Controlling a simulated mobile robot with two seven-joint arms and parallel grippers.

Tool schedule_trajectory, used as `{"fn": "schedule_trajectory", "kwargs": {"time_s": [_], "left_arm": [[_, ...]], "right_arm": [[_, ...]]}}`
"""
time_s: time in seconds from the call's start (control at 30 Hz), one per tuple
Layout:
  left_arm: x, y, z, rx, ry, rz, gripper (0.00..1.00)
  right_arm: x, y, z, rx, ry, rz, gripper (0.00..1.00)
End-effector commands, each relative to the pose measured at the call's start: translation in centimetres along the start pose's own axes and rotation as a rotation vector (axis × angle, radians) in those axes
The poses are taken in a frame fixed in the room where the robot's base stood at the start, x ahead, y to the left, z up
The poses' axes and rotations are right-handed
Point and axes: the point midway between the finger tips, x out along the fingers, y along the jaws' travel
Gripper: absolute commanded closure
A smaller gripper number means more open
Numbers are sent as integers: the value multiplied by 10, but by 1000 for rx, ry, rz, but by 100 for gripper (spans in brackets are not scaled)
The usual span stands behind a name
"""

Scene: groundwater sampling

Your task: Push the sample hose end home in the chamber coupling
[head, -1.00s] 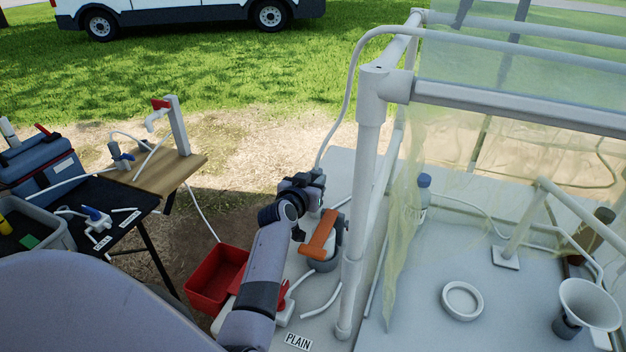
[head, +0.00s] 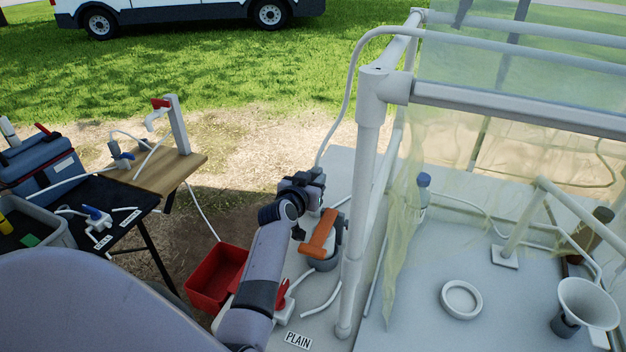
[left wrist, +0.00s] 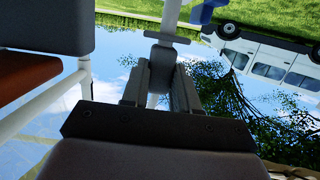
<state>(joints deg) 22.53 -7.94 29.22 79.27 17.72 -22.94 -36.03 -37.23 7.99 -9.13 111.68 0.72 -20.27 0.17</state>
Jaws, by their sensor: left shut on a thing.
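My left gripper (head: 310,180) is beside the white corner post, above the grey bench, and also shows in the left wrist view (left wrist: 160,80). A flat cross flange (left wrist: 167,39) and a white tube (left wrist: 170,14) lie just beyond the fingertips. A white hose (head: 348,95) loops from the chamber frame down behind the gripper. I cannot make out the chamber coupling for certain, or whether the hose end is seated. My right gripper is not in view.
An orange-handled device (head: 318,238) stands close below my gripper. The white post (head: 362,190) and yellowish film (head: 405,220) are to its right. A red bin (head: 215,280) is at lower left. A white ring (head: 461,300) and funnel (head: 588,305) stand on the bench at right.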

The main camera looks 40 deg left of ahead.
Motion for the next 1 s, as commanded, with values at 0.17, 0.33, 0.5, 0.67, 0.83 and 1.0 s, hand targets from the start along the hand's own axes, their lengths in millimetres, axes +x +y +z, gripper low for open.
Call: {"fn": "schedule_trajectory", "kwargs": {"time_s": [0.17,0.33,0.5,0.67,0.83,1.0], "left_arm": [[0,0,-1,0,0,0,96],[0,0,-1,1,1,0,96],[0,0,0,0,0,0,96],[0,0,0,0,0,0,96],[0,0,-1,1,0,0,96],[0,0,0,1,-1,0,96]], "right_arm": [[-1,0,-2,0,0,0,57],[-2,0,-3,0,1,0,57],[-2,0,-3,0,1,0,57],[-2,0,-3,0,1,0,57],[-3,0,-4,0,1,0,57],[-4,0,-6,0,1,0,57]]}}
